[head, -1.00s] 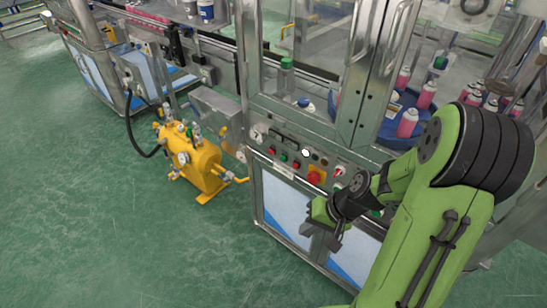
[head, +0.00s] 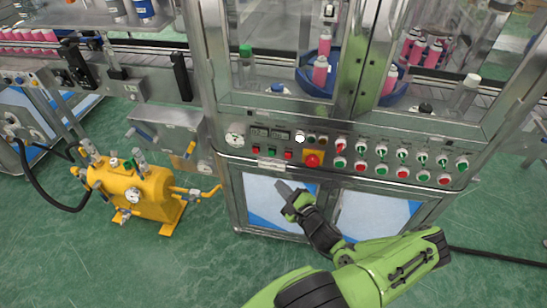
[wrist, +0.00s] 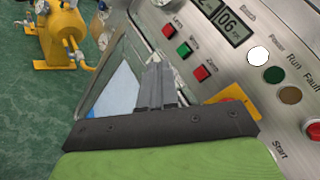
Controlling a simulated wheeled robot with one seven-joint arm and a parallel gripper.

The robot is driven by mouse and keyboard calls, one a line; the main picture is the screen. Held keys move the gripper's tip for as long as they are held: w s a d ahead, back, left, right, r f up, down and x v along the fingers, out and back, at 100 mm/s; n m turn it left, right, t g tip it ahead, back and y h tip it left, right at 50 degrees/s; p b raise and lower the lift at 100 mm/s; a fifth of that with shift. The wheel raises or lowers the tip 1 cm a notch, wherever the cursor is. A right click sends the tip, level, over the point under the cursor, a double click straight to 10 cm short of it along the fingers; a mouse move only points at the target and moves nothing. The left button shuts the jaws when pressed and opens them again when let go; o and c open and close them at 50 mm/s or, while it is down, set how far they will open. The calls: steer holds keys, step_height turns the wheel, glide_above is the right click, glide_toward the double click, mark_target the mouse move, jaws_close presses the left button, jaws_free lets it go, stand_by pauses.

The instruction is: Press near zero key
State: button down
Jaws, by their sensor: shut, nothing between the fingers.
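The control panel (head: 345,158) runs along the front of the steel machine. On its left part are a red button, a green button and a second red button (head: 288,155) in a row. In the wrist view this second red button (wrist: 201,73) sits beside a small label that seems to read "Zero". My gripper (head: 281,186) is below this button row, in front of the lower cabinet doors. In the wrist view my gripper (wrist: 158,72) has its fingers together, empty, left of the red button and apart from it.
A red emergency knob on a yellow plate (head: 312,160) is right of the button row. Several more buttons and switches line the panel's right. A yellow tank (head: 135,190) stands on the green floor at left. Two small displays (head: 268,133) sit above the buttons.

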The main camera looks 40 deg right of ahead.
mark_target(288, 156)
steer(key=shift+s+d, duration=0.1)
steer(key=shift+d, duration=0.05)
steer(key=w+d+b, duration=0.1)
steer(key=w+d, duration=0.4)
steer(key=d, duration=0.2)
steer(key=shift+w, duration=0.25)
stand_by(2.0)
steer(key=shift+w+d, duration=0.25)
steer(key=shift+w+d, duration=0.2)
steer(key=shift+d, duration=0.1)
stand_by(0.6)
stand_by(0.3)
steer(key=shift+s+a, duration=0.5)
steer(key=shift+a, duration=0.1)
